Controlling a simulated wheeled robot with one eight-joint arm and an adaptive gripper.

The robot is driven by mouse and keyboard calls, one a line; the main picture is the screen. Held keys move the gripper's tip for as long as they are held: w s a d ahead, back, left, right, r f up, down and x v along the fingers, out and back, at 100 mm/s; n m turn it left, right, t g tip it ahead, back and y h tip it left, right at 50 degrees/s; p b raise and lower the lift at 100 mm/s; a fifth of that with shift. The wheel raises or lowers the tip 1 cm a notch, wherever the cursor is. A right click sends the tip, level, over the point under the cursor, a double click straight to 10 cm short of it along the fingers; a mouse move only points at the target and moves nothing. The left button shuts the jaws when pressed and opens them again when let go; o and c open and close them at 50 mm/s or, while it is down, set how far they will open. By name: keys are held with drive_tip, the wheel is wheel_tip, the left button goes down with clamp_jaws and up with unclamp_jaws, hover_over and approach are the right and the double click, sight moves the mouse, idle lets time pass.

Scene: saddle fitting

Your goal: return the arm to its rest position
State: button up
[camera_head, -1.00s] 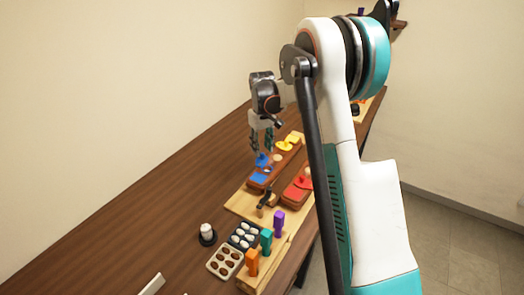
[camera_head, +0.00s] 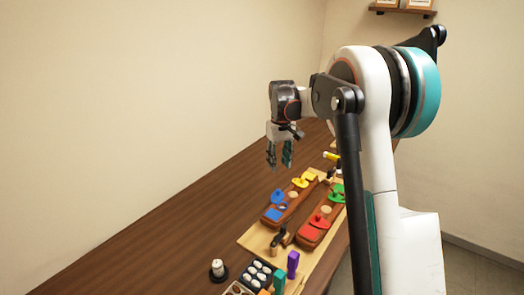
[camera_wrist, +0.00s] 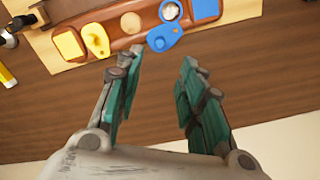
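My gripper (camera_head: 279,158) hangs above the table, behind and to the left of the nearer wooden block in the head view. Its fingers stand apart with nothing between them. The wooden block (camera_wrist: 130,40) there carries yellow and blue saddle-like pieces. It also shows in the head view (camera_head: 291,206), with the blue piece (camera_head: 277,198) at its near end and the yellow piece (camera_head: 300,183) at its far end. A second block (camera_head: 323,226) bears red and green pieces.
A light wooden board (camera_head: 256,238) lies under the blocks. A dark clamp-like tool (camera_head: 280,240), teal and purple upright pieces (camera_head: 292,263), a tray of white ovals (camera_head: 256,272) and a white round item on a black base (camera_head: 218,270) stand nearer. The table's left side is clear.

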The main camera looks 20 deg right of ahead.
drive_tip(key=shift+s, duration=0.1)
drive_tip(key=s+a+r+t, duration=0.2)
drive_tip(key=s+a+r, duration=0.25)
drive_tip(key=s, duration=0.35)
drive_tip(key=s+a+r+t, duration=0.1)
drive_tip(key=s+a+r, duration=0.3)
drive_tip(key=s+r, duration=0.3)
drive_tip(key=s+a+f+t, duration=0.2)
drive_tip(key=s+f, duration=0.1)
drive_tip(key=s, duration=0.7)
drive_tip(key=s+a+f+t+b, duration=0.1)
drive_tip(key=s+a+f+t, duration=0.1)
drive_tip(key=s, duration=0.8)
drive_tip(key=shift+a+f+m+b, duration=0.3)
drive_tip(key=shift+a+f+m, duration=0.1)
drive_tip(key=shift+a+f, duration=0.35)
